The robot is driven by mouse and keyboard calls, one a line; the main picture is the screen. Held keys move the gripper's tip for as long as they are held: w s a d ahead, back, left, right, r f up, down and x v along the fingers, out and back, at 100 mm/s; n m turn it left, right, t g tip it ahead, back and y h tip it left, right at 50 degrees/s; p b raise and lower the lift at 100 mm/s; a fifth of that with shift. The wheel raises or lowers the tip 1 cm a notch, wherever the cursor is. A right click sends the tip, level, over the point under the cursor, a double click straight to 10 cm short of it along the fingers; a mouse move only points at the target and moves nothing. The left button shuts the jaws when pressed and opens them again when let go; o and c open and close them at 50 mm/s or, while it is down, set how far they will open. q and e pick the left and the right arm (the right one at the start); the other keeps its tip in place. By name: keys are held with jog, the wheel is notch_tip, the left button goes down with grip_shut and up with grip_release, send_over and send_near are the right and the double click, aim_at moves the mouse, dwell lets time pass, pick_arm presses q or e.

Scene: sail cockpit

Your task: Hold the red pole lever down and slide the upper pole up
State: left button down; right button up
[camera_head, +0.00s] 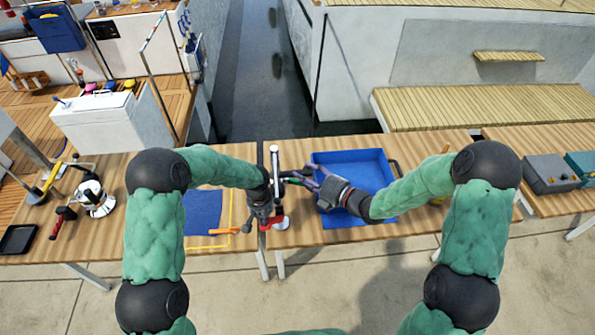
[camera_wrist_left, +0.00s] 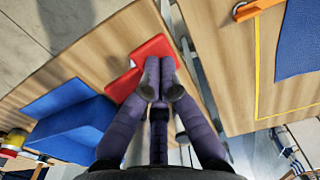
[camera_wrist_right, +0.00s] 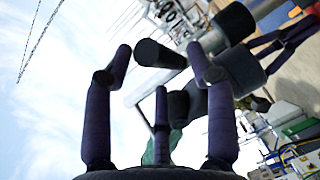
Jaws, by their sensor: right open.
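The pole stands upright at the table gap, its pale upper pole (camera_head: 275,160) showing in the head view. The red lever (camera_head: 270,222) is low on it and also shows in the left wrist view (camera_wrist_left: 150,48). My left gripper (camera_head: 265,208) is over the lever; in the left wrist view its fingertips (camera_wrist_left: 160,75) are together against the red part. Whether the lever is pressed down I cannot tell. My right gripper (camera_head: 294,175) is open beside the upper pole. In the right wrist view a dark cylinder end (camera_wrist_right: 158,53) lies between its spread fingers (camera_wrist_right: 160,68), with no clear grip.
A blue tray (camera_head: 378,158) sits right of the pole. A blue mat (camera_head: 203,212), an orange-handled tool (camera_head: 225,231) and a metal winch (camera_head: 95,200) are to the left. My arms cross both sides; the floor in front is clear.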

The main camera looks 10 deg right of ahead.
aim_at(301, 173)
jog(key=shift+x, duration=1.7)
grip_shut()
